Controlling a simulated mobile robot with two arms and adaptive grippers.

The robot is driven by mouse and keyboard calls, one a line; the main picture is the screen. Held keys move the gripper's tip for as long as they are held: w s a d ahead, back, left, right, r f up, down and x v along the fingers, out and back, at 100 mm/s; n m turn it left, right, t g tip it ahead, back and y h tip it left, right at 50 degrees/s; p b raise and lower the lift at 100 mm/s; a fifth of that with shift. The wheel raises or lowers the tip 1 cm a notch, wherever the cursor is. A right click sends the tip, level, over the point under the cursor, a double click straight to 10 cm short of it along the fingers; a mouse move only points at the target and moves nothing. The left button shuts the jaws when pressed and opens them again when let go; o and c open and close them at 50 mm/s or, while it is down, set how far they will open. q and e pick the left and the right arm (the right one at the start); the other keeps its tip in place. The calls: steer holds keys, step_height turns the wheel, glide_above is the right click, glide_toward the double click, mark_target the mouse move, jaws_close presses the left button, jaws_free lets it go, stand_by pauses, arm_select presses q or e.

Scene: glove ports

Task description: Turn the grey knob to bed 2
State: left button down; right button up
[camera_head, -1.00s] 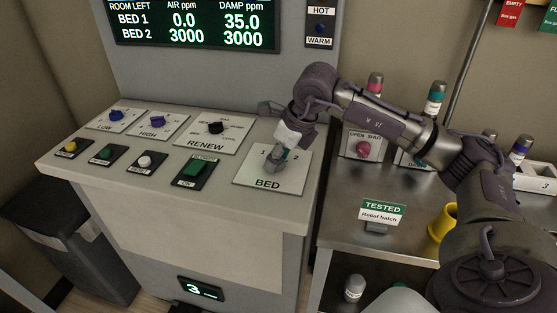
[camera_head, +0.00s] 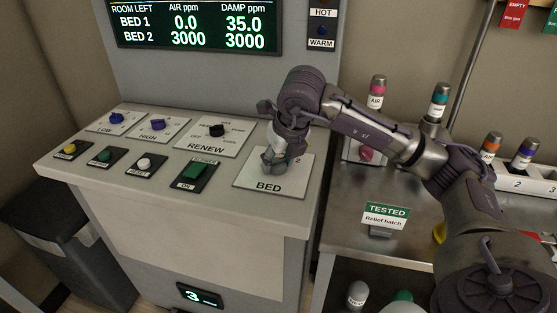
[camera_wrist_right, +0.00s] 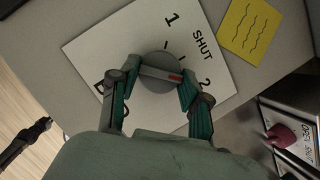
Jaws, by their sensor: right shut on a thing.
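The grey knob (camera_wrist_right: 160,72) sits on a white plate marked BED, 1, SHUT and 2 (camera_wrist_right: 110,42); the plate also shows in the head view (camera_head: 270,189). My right gripper (camera_wrist_right: 158,88) is over the plate with its two fingers on either side of the knob, shut on it. A red mark on the knob shows between the fingers, on the side towards the 2. In the head view my right gripper (camera_head: 276,160) comes down onto the plate and mostly hides the knob.
The console (camera_head: 120,185) also carries LOW, HIGH and RENEW knobs and several push buttons. A display (camera_head: 195,25) stands above. A yellow note (camera_wrist_right: 250,28) lies near the plate. At right a metal bench (camera_head: 345,220) holds bottles and a TESTED sign (camera_head: 386,214).

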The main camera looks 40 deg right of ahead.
steer(key=o, duration=1.1)
steer(key=shift+o, duration=0.2)
steer(key=shift+r, duration=0.2)
steer(key=v, duration=1.1)
steer(key=shift+s+r, duration=0.25)
